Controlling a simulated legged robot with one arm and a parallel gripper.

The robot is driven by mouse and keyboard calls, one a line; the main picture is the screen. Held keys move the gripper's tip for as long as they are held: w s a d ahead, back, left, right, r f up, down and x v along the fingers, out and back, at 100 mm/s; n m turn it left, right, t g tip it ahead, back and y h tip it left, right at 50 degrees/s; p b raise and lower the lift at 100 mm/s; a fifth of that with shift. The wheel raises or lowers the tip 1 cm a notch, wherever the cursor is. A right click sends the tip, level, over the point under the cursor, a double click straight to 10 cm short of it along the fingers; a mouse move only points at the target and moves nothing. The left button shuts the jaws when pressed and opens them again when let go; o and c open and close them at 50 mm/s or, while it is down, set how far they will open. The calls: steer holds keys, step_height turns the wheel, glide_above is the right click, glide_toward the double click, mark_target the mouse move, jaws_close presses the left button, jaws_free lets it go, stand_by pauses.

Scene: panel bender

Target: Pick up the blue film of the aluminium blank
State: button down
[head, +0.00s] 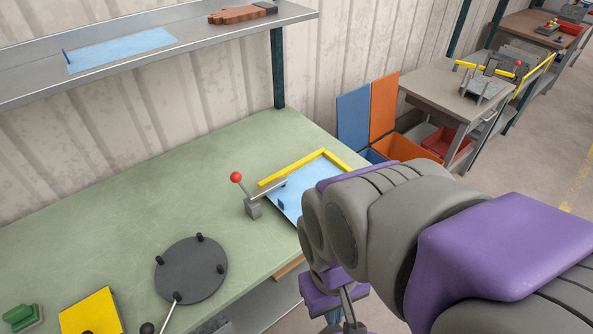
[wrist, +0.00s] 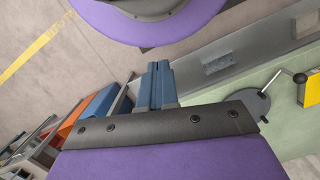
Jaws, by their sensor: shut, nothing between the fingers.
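A light blue film-like sheet (head: 312,185) lies inside a yellow corner stop (head: 292,170) on the green bench. A small dark blue tab (head: 281,205) shows on its near left part. My arm covers its right side. A second light blue sheet (head: 122,49) lies flat on the upper shelf, with a dark blue tab at its left end. I cannot tell which of them is the blank's film. In the wrist view my gripper (wrist: 158,66) has its blue fingers together, shut and empty. It points away from both sheets, neither of which shows there.
A clamp with a red knob (head: 237,177) reaches over the bench sheet's left edge. A dark round plate (head: 191,271) with pegs and a yellow block (head: 91,312) stand at the front left. Blue and orange bins (head: 417,144) stand beyond the bench. The bench middle is clear.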

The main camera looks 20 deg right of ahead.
mark_target(281, 199)
stand_by(0.3)
